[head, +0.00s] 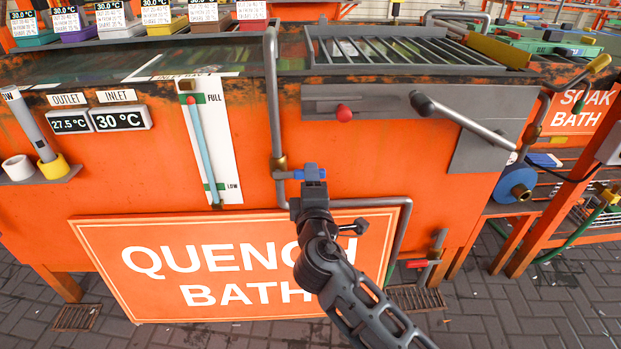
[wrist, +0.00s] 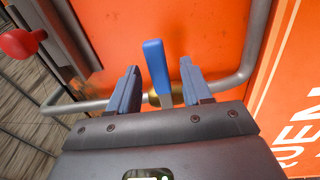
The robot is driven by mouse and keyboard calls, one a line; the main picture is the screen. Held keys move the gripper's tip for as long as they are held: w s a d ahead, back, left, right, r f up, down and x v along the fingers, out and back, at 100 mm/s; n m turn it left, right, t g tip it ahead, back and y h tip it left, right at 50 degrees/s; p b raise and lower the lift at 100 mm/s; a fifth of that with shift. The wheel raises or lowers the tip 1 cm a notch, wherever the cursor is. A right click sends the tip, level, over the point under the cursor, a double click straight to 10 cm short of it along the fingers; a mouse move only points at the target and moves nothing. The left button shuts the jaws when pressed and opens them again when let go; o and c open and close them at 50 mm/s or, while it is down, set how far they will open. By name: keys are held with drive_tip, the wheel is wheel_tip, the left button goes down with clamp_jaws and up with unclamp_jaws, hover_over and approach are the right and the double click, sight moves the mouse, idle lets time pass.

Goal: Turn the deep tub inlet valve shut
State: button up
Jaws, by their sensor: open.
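A valve with a blue lever (wrist: 157,72) and a brass body (wrist: 186,97) sits on a grey pipe (wrist: 232,84) at the front of the orange quench bath tub. In the wrist view the lever stands across the pipe, between my open fingers, with gaps visible on both sides. In the head view the grey pipe (head: 272,95) comes down the tub's front to a brass fitting (head: 279,163), and the blue lever (head: 298,174) shows beside my gripper (head: 312,174). My gripper hides part of the lever there. I cannot tell whether the fingers touch it.
A level gauge (head: 209,140) marked FULL and LOW and inlet and outlet displays (head: 121,119) are left of the pipe. The QUENCH BATH sign (head: 160,290) is below. A red knob (head: 344,113) and a grey lever (head: 462,120) are to the right.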

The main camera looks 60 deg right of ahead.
drive_tip(key=v, duration=0.6)
drive_tip(key=shift+s+a, duration=0.1)
drive_tip(key=shift+a, duration=0.05)
idle(0.3)
drive_tip(key=s+a+f+t+y, duration=0.1)
drive_tip(key=s+a+f+y, duration=0.3)
drive_tip(key=s+a+f, duration=0.15)
drive_tip(key=s+a+m+t+y, duration=0.2)
drive_tip(key=s+a+y, duration=0.7)
drive_tip(key=s+a, duration=0.45)
drive_tip(key=s+r+m+y, duration=0.1)
drive_tip(key=s+r+m, duration=0.4)
drive_tip(key=s+r, duration=0.25)
wheel_tip(320, 180, up, 23)
drive_tip(key=p, duration=2.3)
drive_tip(key=shift+s+a+t, duration=0.3)
drive_tip(key=shift+s+t, duration=0.1)
